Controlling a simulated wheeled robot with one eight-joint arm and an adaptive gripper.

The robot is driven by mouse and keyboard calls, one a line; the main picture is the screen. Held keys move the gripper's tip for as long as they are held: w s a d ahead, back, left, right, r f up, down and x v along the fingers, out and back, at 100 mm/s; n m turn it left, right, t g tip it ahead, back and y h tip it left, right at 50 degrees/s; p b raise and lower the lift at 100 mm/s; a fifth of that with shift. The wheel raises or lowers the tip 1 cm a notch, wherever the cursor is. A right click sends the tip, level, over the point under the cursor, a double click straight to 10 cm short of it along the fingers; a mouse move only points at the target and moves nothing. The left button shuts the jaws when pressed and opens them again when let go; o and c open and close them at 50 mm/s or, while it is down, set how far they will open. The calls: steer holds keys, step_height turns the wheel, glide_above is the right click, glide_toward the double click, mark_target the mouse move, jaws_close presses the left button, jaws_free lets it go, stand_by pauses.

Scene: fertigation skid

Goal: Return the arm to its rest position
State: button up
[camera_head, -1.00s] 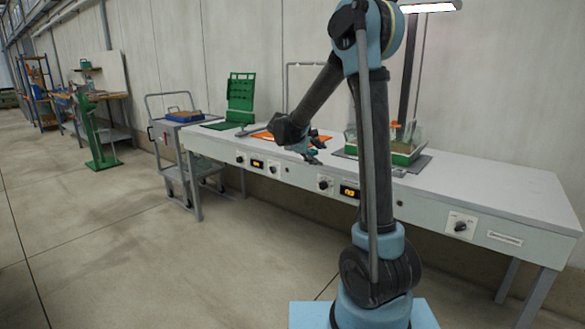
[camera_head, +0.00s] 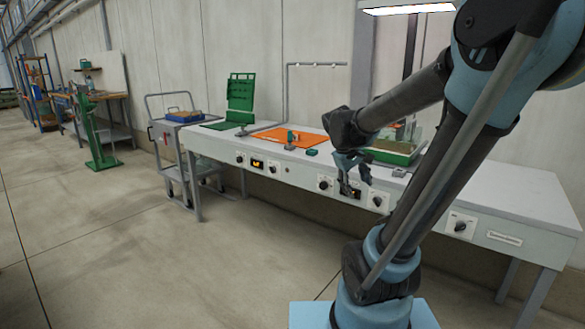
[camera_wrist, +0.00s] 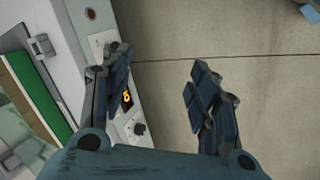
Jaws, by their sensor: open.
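My gripper (camera_head: 354,183) hangs in front of the bench's front panel in the head view, with its fingers pointing down. In the wrist view its two fingers (camera_wrist: 160,95) stand well apart with nothing between them. Below them the wrist view shows the concrete floor (camera_wrist: 230,28) and the bench's front edge. My arm leans to the right in the head view, its elbow high at the upper right, and it hides part of the bench.
A cart (camera_head: 172,135) stands left. The floor in front is clear.

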steer(key=s+a+f+m+y, duration=0.1)
steer(key=s+f+m+y, duration=0.1)
steer(key=s+f, duration=0.3)
steer(key=s+a+f+m+y, duration=0.1)
steer(key=s+f+m+y, duration=0.1)
steer(key=s, duration=1.1)
step_height(320, 180, down, 3)
steer(key=shift+a+r+m+g, duration=0.15)
steer(key=shift+a+m+g, duration=0.05)
steer(key=shift+m+g, duration=0.25)
